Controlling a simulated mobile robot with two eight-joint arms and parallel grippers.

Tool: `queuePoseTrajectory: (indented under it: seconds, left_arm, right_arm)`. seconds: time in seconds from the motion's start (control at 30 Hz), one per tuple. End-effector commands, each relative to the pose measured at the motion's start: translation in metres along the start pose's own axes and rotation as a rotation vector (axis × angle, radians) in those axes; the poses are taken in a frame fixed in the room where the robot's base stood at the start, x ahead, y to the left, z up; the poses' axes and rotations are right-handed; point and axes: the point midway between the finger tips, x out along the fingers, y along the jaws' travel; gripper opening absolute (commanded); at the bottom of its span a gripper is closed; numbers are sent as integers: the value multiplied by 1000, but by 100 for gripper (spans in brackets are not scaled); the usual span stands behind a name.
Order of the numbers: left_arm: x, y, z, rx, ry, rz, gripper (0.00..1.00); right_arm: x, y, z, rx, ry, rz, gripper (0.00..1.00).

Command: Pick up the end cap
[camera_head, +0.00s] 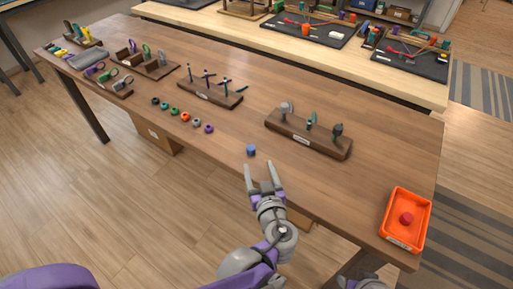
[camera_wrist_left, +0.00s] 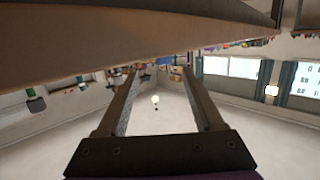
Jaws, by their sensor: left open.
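A small blue piece (camera_head: 251,150) sits alone on the wooden table near its front edge. A small red piece (camera_head: 406,218) lies in an orange tray (camera_head: 387,228) at the table's right end. I cannot tell for certain which of these is the end cap. My left gripper (camera_head: 261,166) is open and empty at the table's front edge, just short of the blue piece and not touching it. In the left wrist view its two fingers (camera_wrist_left: 157,75) are apart with nothing between them; neither piece shows there.
A wooden rack with upright tools (camera_head: 308,138) stands behind the blue piece. A row of several coloured rings (camera_head: 184,116) lies to its left, with another tool rack (camera_head: 210,95) behind. The tabletop (camera_head: 345,185) between blue piece and tray is clear.

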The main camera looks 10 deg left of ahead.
Motion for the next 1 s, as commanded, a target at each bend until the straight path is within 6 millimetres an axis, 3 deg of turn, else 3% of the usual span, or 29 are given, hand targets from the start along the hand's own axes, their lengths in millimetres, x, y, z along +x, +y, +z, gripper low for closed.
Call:
queuePoseTrajectory:
  seconds: [0.13,0.37,0.7,1.0]
  left_arm:
    - [27,-2,1,1,-1,-6,69]
    - [46,-2,0,1,-2,-3,69]
    - [91,-6,-4,1,-3,-4,69]
    - [95,-6,-5,1,-3,-3,69]
  right_arm:
    - [6,0,2,0,-2,0,50]
    - [9,0,3,0,-3,0,50]
    - [21,0,7,0,-8,0,50]
    - [21,0,7,0,-8,0,50]
